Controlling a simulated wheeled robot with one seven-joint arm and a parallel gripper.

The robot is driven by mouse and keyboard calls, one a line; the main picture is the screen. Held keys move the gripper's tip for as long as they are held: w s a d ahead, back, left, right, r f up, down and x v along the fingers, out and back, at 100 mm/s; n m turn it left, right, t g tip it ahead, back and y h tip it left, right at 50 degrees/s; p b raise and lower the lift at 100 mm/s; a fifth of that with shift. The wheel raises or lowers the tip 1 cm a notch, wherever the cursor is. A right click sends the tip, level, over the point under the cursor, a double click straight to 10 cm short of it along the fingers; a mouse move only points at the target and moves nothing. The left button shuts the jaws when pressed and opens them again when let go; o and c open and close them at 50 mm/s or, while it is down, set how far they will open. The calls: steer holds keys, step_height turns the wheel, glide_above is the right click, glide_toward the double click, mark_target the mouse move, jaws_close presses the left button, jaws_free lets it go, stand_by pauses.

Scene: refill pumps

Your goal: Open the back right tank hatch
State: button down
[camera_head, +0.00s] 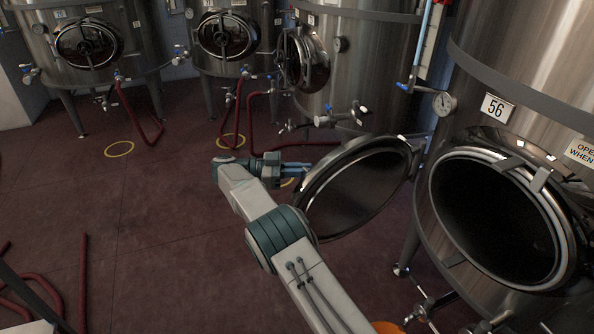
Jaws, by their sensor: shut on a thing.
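The steel tank numbered 56 (545,75) stands at the right. Its round opening (490,220) is uncovered and dark inside. The round hatch (355,190) is swung out to the left of the opening, its broad dark face toward me. My gripper (308,171) is at the hatch's upper left edge and is shut on the hatch. The exact part between the fingers is hidden by the hatch rim.
Other tanks stand behind, with round hatches at left (88,42), middle (226,36) and right (303,58). Red hoses (137,120) hang and lie on the floor. Valves and a gauge (444,103) stick out. The floor (150,220) at left centre is mostly clear.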

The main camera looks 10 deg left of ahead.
mark_target(326, 156)
steer(key=shift+w+d+r, duration=0.1)
steer(key=shift+d+r, duration=0.05)
steer(key=shift+d, duration=0.05)
